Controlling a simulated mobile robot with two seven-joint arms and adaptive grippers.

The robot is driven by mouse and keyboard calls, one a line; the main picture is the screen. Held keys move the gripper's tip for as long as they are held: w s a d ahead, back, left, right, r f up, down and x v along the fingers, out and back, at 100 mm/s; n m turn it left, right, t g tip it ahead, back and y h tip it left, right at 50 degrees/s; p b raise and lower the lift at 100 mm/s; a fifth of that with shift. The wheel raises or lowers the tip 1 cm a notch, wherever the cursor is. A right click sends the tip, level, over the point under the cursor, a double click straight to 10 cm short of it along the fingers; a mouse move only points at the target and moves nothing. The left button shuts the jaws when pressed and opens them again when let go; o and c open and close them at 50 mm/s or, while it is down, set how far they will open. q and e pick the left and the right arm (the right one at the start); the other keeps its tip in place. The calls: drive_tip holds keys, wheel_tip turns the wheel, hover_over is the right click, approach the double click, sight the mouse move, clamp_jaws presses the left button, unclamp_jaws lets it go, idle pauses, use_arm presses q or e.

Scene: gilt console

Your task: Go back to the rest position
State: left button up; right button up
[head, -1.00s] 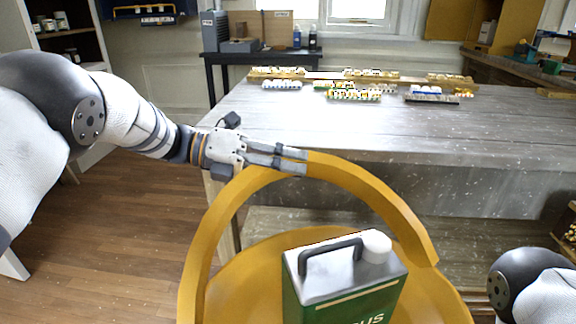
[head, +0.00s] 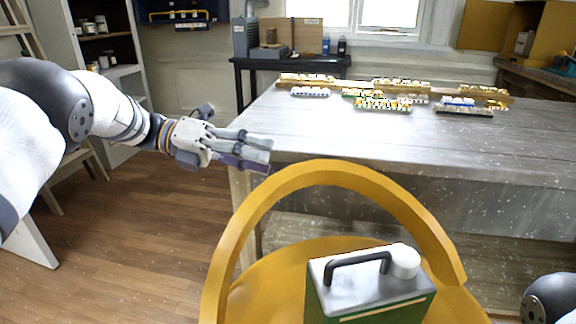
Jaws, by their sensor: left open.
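My left gripper (head: 256,153) is open and empty, pointing right in front of the table's left end.
A long grey table (head: 330,128) spans the back, with several small trays of bottles (head: 383,104) along its far side. A dark side table (head: 290,62) stands behind. A shelf (head: 95,30) and ladder are at the left. Wooden floor (head: 130,240) is clear at left.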

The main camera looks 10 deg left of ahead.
use_arm(q)
drive_tip(key=shift+a+r, duration=0.1)
drive_tip(key=shift+a, duration=0.4)
